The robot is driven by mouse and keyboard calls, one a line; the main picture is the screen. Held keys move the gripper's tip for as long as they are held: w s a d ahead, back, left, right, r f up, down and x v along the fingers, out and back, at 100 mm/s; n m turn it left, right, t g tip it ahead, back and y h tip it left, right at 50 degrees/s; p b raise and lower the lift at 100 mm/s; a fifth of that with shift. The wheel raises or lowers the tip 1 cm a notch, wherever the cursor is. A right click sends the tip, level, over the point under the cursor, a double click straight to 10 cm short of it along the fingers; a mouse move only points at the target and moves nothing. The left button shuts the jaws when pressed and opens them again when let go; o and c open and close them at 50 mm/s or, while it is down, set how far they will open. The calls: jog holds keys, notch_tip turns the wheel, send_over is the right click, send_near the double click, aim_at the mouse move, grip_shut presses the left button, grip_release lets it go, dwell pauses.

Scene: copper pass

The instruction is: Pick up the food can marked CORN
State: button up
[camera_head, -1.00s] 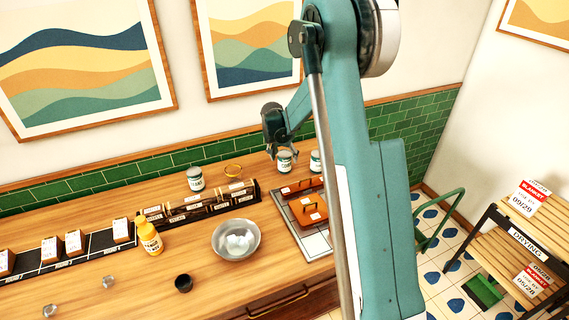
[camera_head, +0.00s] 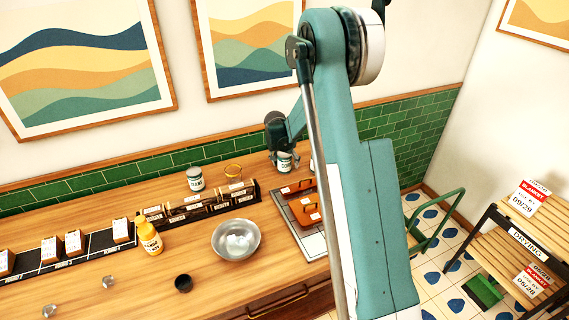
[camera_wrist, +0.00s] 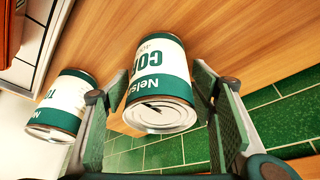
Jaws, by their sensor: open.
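In the wrist view, a food can (camera_wrist: 157,85) with a green and white label reading "Nels…" and "CO…", the rest of the word cut off by the curve, lies between the two fingers of my gripper (camera_wrist: 160,90). The fingers are open, one on each side, and do not appear to be closed on it. In the head view this can (camera_head: 285,164) stands on the counter just under my gripper (camera_head: 283,153). A second can (camera_wrist: 62,105), its label starting "TO", is outside the left finger.
Another can (camera_head: 195,180) stands to the left on the counter, beside a spice rack (camera_head: 205,208). A metal tray (camera_head: 312,240) with orange-brown boxes (camera_head: 305,210) is in front. A metal bowl (camera_head: 236,240) and yellow bottle (camera_head: 150,238) stand nearer. The green-tiled wall (camera_head: 60,190) is close behind.

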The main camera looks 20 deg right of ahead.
dwell(0.5)
jog(key=c, duration=1.3)
jog(key=shift+r, duration=0.1)
jog(key=shift+r, duration=4.9)
